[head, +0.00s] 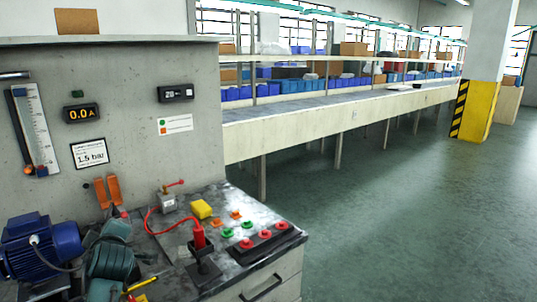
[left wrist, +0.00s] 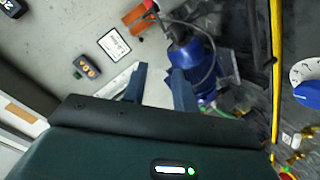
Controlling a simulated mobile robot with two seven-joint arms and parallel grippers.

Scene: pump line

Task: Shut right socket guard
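Two orange flaps (head: 108,191) stand side by side low on the grey panel behind the pump in the head view. They look like raised guards, but I cannot tell for sure that they cover sockets. An orange piece (left wrist: 139,18) also shows at the top of the left wrist view. My left gripper (left wrist: 160,85) shows in the left wrist view with its two blue-grey fingers apart and nothing between them. Beyond its fingers are the panel and the blue motor (left wrist: 197,58).
A blue motor (head: 42,245) and a teal pump (head: 112,258) fill the bench's left. The floor at right is clear.

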